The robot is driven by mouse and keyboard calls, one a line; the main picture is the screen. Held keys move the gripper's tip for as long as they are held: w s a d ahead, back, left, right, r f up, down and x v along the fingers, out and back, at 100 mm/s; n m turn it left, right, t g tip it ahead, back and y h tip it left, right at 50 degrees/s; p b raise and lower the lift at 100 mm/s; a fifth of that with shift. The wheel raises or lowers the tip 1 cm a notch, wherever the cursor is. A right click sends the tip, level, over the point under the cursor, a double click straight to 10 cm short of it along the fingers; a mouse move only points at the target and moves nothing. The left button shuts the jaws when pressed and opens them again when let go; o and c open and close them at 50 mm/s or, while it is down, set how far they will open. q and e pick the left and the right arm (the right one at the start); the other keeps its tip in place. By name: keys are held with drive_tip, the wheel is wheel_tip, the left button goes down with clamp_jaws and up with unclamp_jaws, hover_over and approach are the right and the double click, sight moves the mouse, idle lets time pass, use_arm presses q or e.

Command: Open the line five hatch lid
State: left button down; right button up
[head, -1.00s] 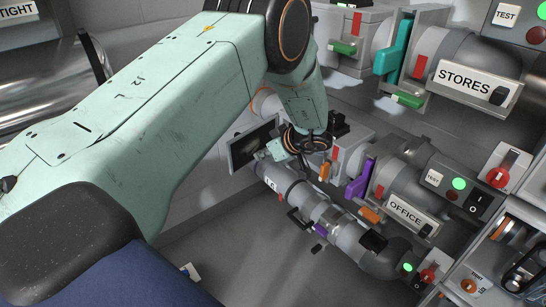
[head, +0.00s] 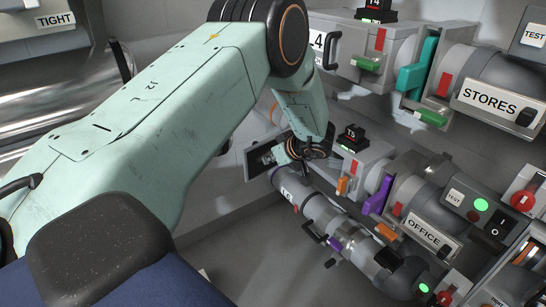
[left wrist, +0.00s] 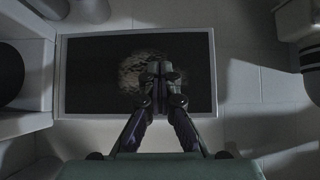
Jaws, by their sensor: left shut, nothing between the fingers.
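A rectangular pale frame around a dark face (left wrist: 85,75) fills the middle of the left wrist view, with a mottled brownish patch in it. I cannot tell whether the dark face is an opening or a lid. The same framed unit (head: 260,158) shows small in the head view, partly hidden by my left gripper. My left gripper (head: 306,152) is shut and empty, in front of this unit. In the left wrist view the gripper (left wrist: 160,75) overlaps the dark face; contact cannot be told. My right gripper is not in view.
A grey pipe (head: 330,215) runs down right from the unit. Right of it are a purple lever (head: 378,194), the OFFICE line sign (head: 427,236) and a red knob (head: 523,201). The STORES line sign (head: 489,100) and a teal lever (head: 415,75) are above.

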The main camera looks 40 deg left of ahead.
sight(261, 152)
use_arm(q)
drive_tip(key=shift+s+a+r+m+t+p, duration=0.1)
drive_tip(key=shift+a+r+m+t+p, duration=0.1)
drive_tip(key=shift+a+m+t+p, duration=0.85)
drive_tip(key=shift+a+m+h+p, duration=0.3)
drive_tip(key=shift+a+m+p, duration=0.15)
drive_tip(key=shift+a+p, duration=0.4)
drive_tip(key=shift+w+a+f+m+t+h+p, duration=0.1)
drive_tip(key=shift+w+a+m+t+h+p, duration=0.15)
drive_tip(key=shift+a+m+t, duration=0.2)
drive_tip(key=shift+w+a+m+t+h+p, duration=0.15)
drive_tip(key=shift+a+m+t+p, duration=0.2)
drive_tip(key=shift+a, duration=0.2)
drive_tip(key=shift+w+a+p, duration=0.3)
drive_tip(key=shift+w+a, duration=0.05)
drive_tip(key=shift+a, duration=0.25)
drive_tip(key=shift+a+f, duration=0.1)
drive_tip(key=shift+a, duration=0.05)
